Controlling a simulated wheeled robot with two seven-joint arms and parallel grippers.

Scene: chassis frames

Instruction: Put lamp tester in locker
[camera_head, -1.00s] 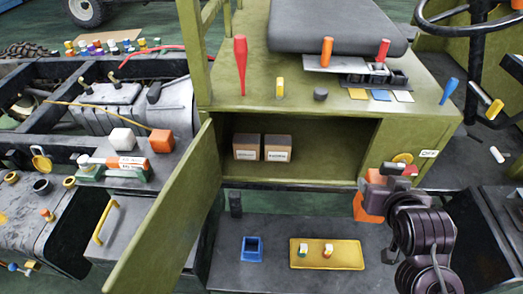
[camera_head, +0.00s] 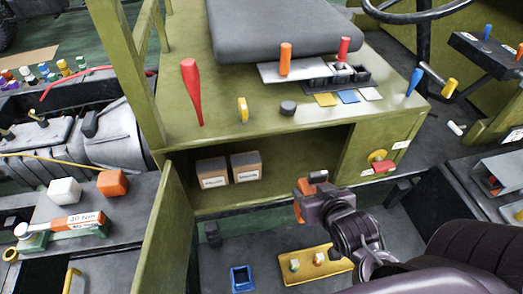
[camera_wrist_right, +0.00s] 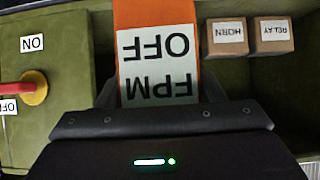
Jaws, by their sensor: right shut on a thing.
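The locker (camera_head: 270,170) is the green compartment under the seat, with its door (camera_head: 165,230) swung open to the left. My right gripper (camera_head: 308,192) is in front of the right part of the opening. It is shut on an orange piece, the lamp tester (camera_head: 298,211), whose white label fills the middle of the right wrist view (camera_wrist_right: 157,65). The label text is upside down. In that view the lamp tester points into the locker (camera_wrist_right: 82,20); its far end is cut off by the frame. My left gripper is not in view.
Two brown boxes, HORN (camera_wrist_right: 227,37) and RELAY (camera_wrist_right: 271,35), stand inside the locker at its left in the head view. A red knob on a yellow base (camera_head: 380,162) is on the panel right of the opening. A yellow tray (camera_head: 300,277) lies below.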

